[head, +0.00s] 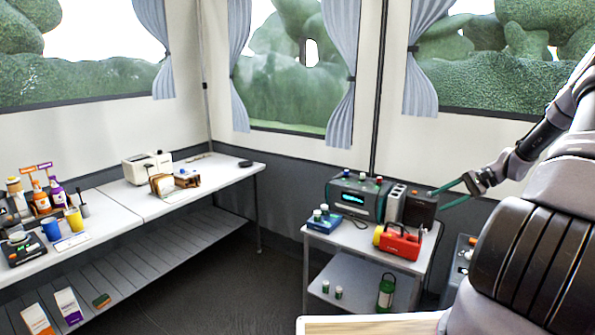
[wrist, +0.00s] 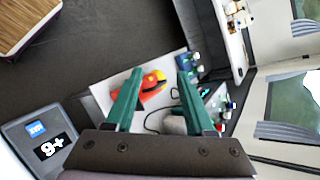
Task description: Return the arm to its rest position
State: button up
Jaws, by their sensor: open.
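My gripper (head: 450,193) is at the right in the head view, its green fingers pointing left beside the dark box at the back of the small white trolley. In the wrist view the two green fingers of my gripper (wrist: 157,92) stand apart with nothing held between them. My arm comes down from the upper right in the head view. Beyond the fingers, the wrist view shows the red and yellow lantern (wrist: 152,84) on the trolley top. The lantern also shows in the head view (head: 402,243). The gripper appears clear of it.
The trolley (head: 345,240) also holds a dark green radio (head: 357,200), a blue box (head: 323,221) and a dark box (head: 420,209). A long white table (head: 115,210) with bottles, cups and a toaster (head: 147,168) runs along the left wall. Dark floor (head: 250,290) lies open between them.

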jog(key=s+a+r+n+h, duration=0.2)
jog(key=s+a+r+h, duration=0.25)
jog(key=a+r, duration=0.5)
jog(key=s+a+r+n+h, duration=0.25)
jog(key=s+a+r, duration=0.3)
jog(key=r, duration=0.75)
jog(key=s+a+r+n+t+h, duration=0.1)
jog(key=s+a+r, duration=0.3)
jog(key=s, duration=0.5)
jog(key=s+a+r+n+t, duration=0.1)
jog(key=s+a+r+t, duration=0.2)
jog(key=s, duration=0.7)
notch_tip(320, 180, up, 3)
jog(key=shift+a+f+t+h, duration=0.15)
jog(key=shift+a+t+h, duration=0.25)
jog(key=shift+a, duration=0.15)
